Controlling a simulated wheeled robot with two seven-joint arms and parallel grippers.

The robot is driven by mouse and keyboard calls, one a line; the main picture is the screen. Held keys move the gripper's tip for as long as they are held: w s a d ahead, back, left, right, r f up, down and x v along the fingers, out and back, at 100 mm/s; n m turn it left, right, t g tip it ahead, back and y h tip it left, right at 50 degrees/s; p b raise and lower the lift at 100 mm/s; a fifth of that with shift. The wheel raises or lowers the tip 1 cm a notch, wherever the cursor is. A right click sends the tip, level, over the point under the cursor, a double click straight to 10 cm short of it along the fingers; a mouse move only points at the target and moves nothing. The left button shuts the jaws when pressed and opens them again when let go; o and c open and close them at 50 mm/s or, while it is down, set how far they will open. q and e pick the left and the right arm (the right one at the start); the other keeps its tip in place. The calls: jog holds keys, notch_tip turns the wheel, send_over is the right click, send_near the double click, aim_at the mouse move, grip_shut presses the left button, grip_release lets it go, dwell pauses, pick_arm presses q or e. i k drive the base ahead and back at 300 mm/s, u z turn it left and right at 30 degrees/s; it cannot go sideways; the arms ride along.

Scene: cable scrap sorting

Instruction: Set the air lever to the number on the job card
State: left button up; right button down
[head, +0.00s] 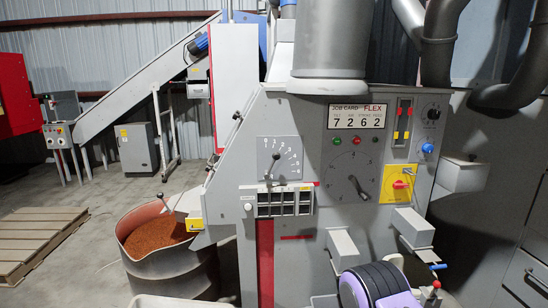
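The job card (356,116) is on the upper front of the grey machine. It reads "JOB CARD FLEX" with the digits 7, 2, 6, 2; the small labels above the digits are too small to read. A square pale plate (291,146) with an arc of numbers carries a dark lever or pointer, which lies toward its lower left. A round grey dial (340,166) with marks around it has a dark pointer (358,187) angled down to the right. I cannot tell which of these is the air lever, as no label is legible. Neither of my grippers is in view.
A drum of copper-coloured granules (160,236) stands left. A black, purple-rimmed reel-like part (376,284) is at the bottom.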

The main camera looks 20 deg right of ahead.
aim_at(276, 156)
jog(key=u, duration=0.7)
jog(key=i, duration=0.85)
